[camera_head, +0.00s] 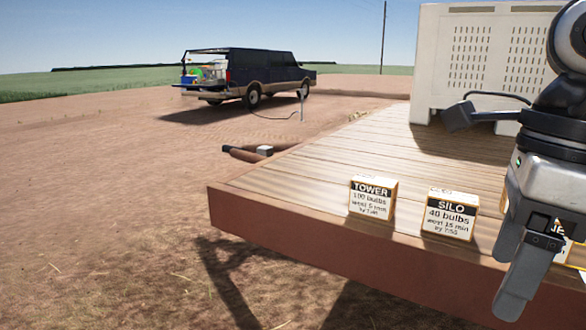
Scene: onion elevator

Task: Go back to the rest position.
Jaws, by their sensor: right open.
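My right gripper (535,255) hangs down at the right edge of the head view, above the front of the wooden deck. It is open with nothing seen between its fingers, and part of it is cut off by the frame. My left gripper is not in view.
The wooden deck (315,172) bears a TOWER sign block (372,197), a SILO sign block (450,214) and a third block (577,254) partly hidden behind my right gripper. A dark truck (262,68) is parked on open dirt at the left.

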